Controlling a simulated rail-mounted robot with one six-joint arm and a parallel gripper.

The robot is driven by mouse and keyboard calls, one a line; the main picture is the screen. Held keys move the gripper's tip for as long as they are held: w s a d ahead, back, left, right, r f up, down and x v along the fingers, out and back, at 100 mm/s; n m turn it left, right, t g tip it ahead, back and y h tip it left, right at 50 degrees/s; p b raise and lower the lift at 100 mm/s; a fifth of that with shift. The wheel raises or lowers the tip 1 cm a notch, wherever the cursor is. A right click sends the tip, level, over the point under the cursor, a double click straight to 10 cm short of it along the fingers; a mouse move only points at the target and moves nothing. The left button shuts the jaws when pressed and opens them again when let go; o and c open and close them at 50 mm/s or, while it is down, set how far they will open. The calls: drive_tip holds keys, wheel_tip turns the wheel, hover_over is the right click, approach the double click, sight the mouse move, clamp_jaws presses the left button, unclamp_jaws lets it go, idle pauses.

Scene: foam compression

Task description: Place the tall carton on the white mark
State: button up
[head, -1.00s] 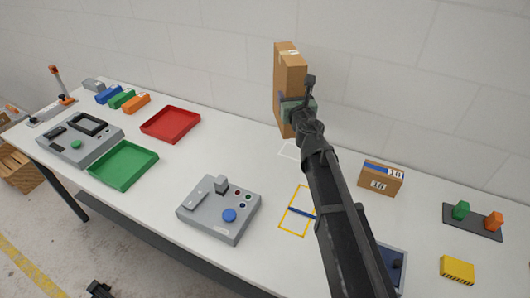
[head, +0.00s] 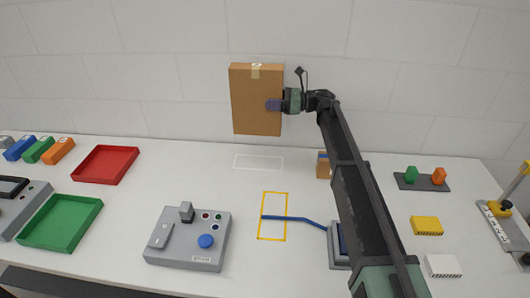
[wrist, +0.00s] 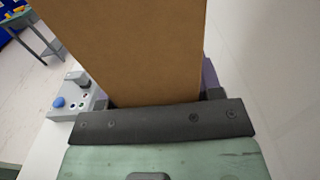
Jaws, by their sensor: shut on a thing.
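The tall carton (head: 257,98) is brown cardboard with a strip of tape at its top edge. It is held upright in the air, in front of the back wall. My gripper (head: 275,105) is shut on its right side in the head view. In the wrist view the carton (wrist: 135,50) fills the middle between the jaws (wrist: 160,95). The white mark (head: 259,162) is a thin white rectangle on the table, below the carton and bare. The carton's underside is clear of the table.
A yellow outline (head: 272,215) with a blue strip and a grey control box (head: 188,240) lie in front. A small carton (head: 323,166) stands right of the mark, partly behind my arm. Red (head: 105,164) and green (head: 60,221) trays are at left. The table around the mark is clear.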

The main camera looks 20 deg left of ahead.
wheel_tip(320, 180, down, 15)
drive_tip(key=b, duration=1.2)
drive_tip(key=shift+f+b, duration=0.2)
drive_tip(key=shift+b, duration=0.2)
drive_tip(key=o, duration=1.1)
drive_tip(key=shift+a, duration=0.1)
drive_tip(key=shift+r, duration=0.1)
drive_tip(key=v, duration=0.7)
drive_tip(key=shift+d+r, duration=0.15)
drive_tip(key=shift+d, duration=0.1)
